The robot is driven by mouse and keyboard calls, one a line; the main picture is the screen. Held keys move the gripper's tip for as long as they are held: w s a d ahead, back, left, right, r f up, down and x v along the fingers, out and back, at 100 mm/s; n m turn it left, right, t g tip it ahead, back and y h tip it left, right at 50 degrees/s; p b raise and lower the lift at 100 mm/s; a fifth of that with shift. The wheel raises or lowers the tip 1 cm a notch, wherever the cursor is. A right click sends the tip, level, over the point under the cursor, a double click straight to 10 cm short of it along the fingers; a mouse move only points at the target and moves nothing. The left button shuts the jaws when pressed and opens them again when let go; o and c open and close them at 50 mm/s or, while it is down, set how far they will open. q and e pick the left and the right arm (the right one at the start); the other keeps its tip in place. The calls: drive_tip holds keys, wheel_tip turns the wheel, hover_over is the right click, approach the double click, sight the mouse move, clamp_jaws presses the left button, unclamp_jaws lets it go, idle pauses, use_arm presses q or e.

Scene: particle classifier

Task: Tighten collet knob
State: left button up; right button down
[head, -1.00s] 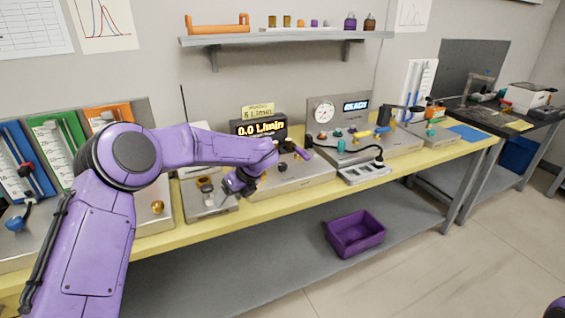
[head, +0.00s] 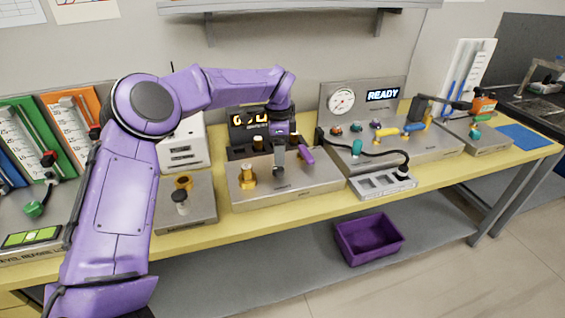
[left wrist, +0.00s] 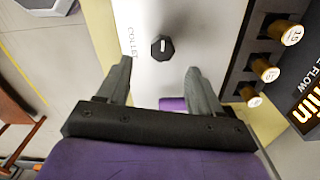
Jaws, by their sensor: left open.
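In the left wrist view, the collet knob (left wrist: 162,48) is a small black faceted knob on a pale metal panel, beside the printed word COLLET. My left gripper (left wrist: 158,68) is open, its two dark fingers spread to either side below the knob in the picture. The knob is apart from both fingers, and nothing is held. In the head view, my left gripper (head: 279,160) points down over the middle of the metal box (head: 320,190). I cannot make out the knob there; the gripper may hide it. My right gripper is not in view.
A brass post (head: 247,175) stands left of the gripper and a purple handle (head: 307,155) close on its right. Several brass knobs and a lit flow display (head: 243,121) are behind. A grey tray (head: 384,184) lies right; a purple bin (head: 368,240) is below.

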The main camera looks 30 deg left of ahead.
sight(279, 168)
use_arm(q)
drive_tip(key=f, duration=0.6)
drive_tip(key=shift+w+a+f+p, duration=0.1)
drive_tip(key=shift+w+f+p, duration=0.15)
drive_tip(key=shift+p, duration=0.15)
drive_tip(key=shift+s+r, duration=0.15)
drive_tip(key=shift+s, duration=0.1)
drive_tip(key=shift+w, duration=0.1)
drive_tip(key=c, duration=1.1)
